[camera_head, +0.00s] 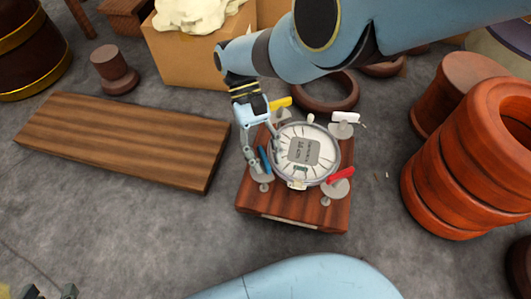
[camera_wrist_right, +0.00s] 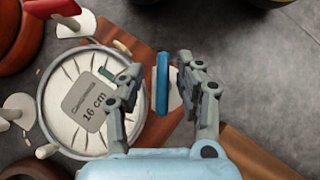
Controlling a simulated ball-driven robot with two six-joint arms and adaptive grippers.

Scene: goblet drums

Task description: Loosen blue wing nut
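The blue wing nut (camera_head: 264,160) stands on a pale round base at the left side of the wooden block (camera_head: 318,213). A round drumhead (camera_head: 322,173) in a metal ring is mounted on that block, with a grey label reading 16 cm. My right gripper (camera_head: 263,161) reaches down over the blue wing nut. In the right wrist view, the blue wing nut (camera_wrist_right: 162,85) lies between the two fingers of my right gripper (camera_wrist_right: 158,65), with a gap on each side. My left gripper (camera_head: 38,289) shows only its fingertips, apart and empty, at the bottom left corner.
Yellow (camera_head: 280,103), white (camera_head: 346,117) and red (camera_head: 341,175) wing nuts stand around the drumhead. A wooden plank (camera_head: 120,140) lies left, a cardboard box (camera_head: 190,60) stands behind, and reddish drum shells (camera_head: 455,190) stand right.

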